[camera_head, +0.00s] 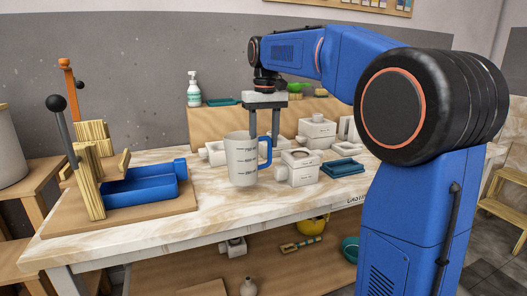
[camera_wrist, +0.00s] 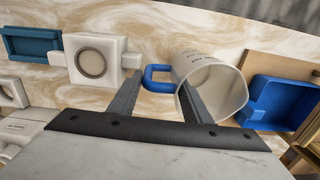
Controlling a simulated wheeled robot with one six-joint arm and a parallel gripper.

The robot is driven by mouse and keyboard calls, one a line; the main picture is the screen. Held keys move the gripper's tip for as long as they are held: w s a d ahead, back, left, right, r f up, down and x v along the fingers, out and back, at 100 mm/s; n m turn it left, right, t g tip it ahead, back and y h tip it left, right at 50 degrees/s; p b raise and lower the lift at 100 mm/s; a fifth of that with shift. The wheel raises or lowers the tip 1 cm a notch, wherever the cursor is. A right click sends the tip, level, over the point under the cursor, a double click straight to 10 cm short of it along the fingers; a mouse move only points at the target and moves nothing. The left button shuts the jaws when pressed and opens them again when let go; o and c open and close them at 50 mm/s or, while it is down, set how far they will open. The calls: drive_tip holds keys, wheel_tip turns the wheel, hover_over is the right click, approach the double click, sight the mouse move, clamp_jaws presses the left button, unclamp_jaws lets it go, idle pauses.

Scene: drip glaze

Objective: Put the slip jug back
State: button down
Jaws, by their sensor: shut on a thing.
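The slip jug (camera_head: 242,165) is a pale measuring jug with dark markings and a blue handle. It looks upright over the front middle of the workbench (camera_head: 220,212); I cannot tell whether its base touches the top. My gripper (camera_head: 265,140) points down at the jug's handle side and is shut on the jug. In the wrist view the jug (camera_wrist: 205,68) is at right of centre. Its blue handle (camera_wrist: 158,78) lies between the fingers (camera_wrist: 160,88), and the right finger overlaps the jug's rim. The exact contact is hard to see.
White plaster moulds (camera_head: 301,170) stand right of and behind the jug, close to it. A blue tray (camera_head: 345,167) lies further right. A wooden board with a blue trough (camera_head: 140,191) and levers is at left. A wooden box (camera_head: 212,123) with a soap bottle (camera_head: 194,92) stands behind.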

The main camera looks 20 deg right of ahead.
sight(264, 165)
drive_tip(key=shift+f, duration=1.95)
drive_tip(key=c, duration=0.9)
unclamp_jaws()
drive_tip(key=shift+c, duration=0.2)
wheel_tip(264, 165, up, 12)
drive_tip(key=shift+d+r, duration=0.15)
drive_tip(key=shift+s, duration=0.15)
